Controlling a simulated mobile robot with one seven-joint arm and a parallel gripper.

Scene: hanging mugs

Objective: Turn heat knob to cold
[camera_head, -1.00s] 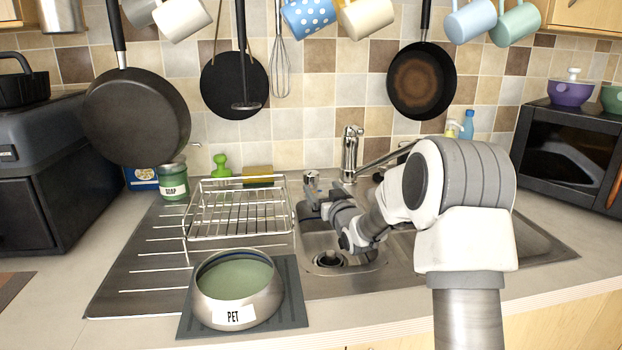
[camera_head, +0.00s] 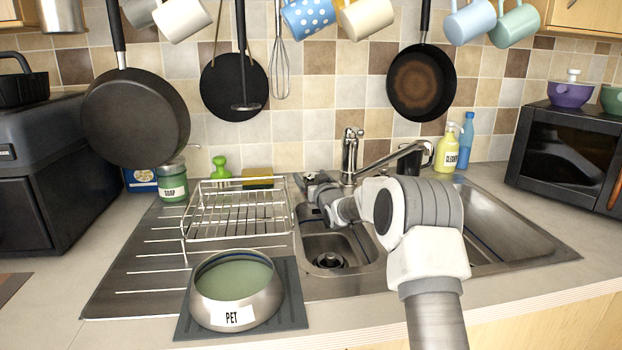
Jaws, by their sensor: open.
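The chrome tap (camera_head: 349,160) stands behind the sink, with its spout reaching right and a small fitting on top. A small metal knob (camera_head: 322,178) sits to its left at the back of the sink, partly covered by my gripper. I cannot read any hot or cold marking. My gripper (camera_head: 309,181) is open, at the back left corner of the small basin, close to that knob. I cannot tell whether it touches it. The fingers are small and partly hidden by the wrist.
A wire dish rack (camera_head: 236,212) stands just left of my gripper. A metal pet bowl (camera_head: 235,312) sits on a dark mat in front. My arm crosses the sink (camera_head: 512,232). A yellow cleaner bottle (camera_head: 447,155) and dark cup (camera_head: 411,159) stand behind it.

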